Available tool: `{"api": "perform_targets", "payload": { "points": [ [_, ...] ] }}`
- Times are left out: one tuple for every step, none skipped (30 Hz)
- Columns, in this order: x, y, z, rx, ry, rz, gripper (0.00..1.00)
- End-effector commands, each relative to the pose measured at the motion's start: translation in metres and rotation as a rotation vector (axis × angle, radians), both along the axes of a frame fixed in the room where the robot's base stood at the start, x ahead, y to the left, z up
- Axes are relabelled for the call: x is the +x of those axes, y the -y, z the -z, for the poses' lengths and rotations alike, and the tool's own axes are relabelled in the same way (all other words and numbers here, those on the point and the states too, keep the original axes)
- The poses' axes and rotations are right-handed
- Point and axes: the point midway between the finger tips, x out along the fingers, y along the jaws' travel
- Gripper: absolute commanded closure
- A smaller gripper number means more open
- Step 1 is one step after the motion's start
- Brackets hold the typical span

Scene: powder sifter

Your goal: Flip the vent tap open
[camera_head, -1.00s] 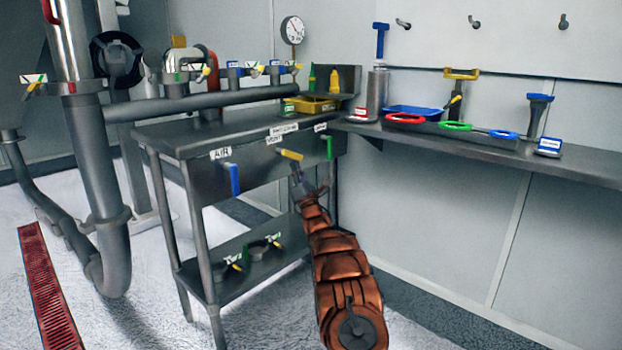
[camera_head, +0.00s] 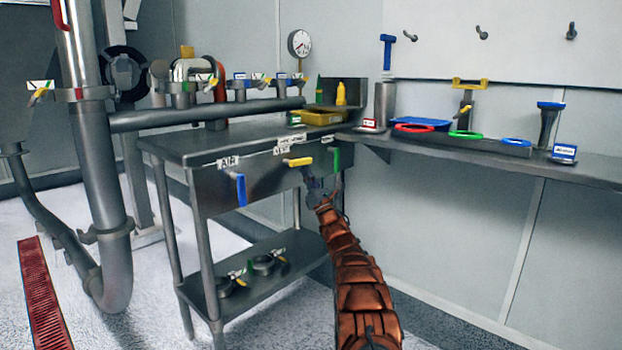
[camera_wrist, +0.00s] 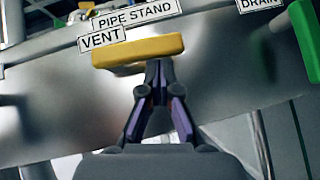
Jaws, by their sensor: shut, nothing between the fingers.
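The vent tap's yellow handle (camera_head: 298,162) lies roughly level across the bench's front panel, below the VENT label (camera_head: 281,149). In the wrist view, the handle (camera_wrist: 138,50) spans the upper middle, with the VENT label (camera_wrist: 102,38) at its upper left. My gripper (camera_head: 308,171) is at the handle's lower right in the head view. In the wrist view my gripper (camera_wrist: 159,66) has its fingertips together at the handle's lower edge, right of its middle. Nothing is between them. I cannot tell whether they touch the handle.
A blue AIR handle (camera_head: 240,190) hangs down at the left. A green DRAIN handle (camera_head: 336,159) hangs close on the right and also shows in the wrist view (camera_wrist: 306,38). Bench legs (camera_head: 169,235) and a lower shelf (camera_head: 250,285) stand below.

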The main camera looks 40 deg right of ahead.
Motion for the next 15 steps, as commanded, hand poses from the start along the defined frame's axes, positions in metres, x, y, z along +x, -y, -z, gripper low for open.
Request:
{"api": "perform_targets", "payload": {
  "points": [
    [0.0011, -0.0008, -0.0003, -0.001, 0.001, -0.002, 1.0],
    [0.0014, -0.0006, -0.0008, -0.001, 0.001, -0.002, 1.0],
    [0.0018, -0.0006, -0.0016, 0.0, 0.002, -0.003, 1.0],
    [0.0024, -0.0009, -0.0022, 0.001, 0.002, -0.003, 1.0],
    [0.003, -0.0013, -0.0028, 0.001, 0.001, -0.005, 1.0],
    [0.0036, -0.0017, -0.0034, 0.001, 0.001, -0.006, 1.0],
    [0.0039, -0.0018, -0.0038, 0.001, 0.001, -0.007, 1.0],
    [0.004, -0.0018, -0.0043, 0.001, 0.002, -0.008, 1.0],
    [0.0041, -0.0018, -0.0048, 0.001, 0.002, -0.008, 1.0],
    [0.0042, -0.0017, -0.0051, 0.001, 0.002, -0.008, 1.0],
    [0.0042, -0.0018, -0.0055, -0.001, 0.002, -0.008, 1.0],
    [0.0042, -0.0017, -0.0058, -0.001, 0.002, -0.008, 1.0],
    [0.0042, -0.0018, -0.0062, -0.001, 0.002, -0.008, 1.0],
    [0.0042, -0.0017, -0.0063, -0.001, 0.002, -0.008, 1.0],
    [0.0041, -0.0017, -0.0066, -0.001, 0.002, -0.008, 1.0]
  ]
}}
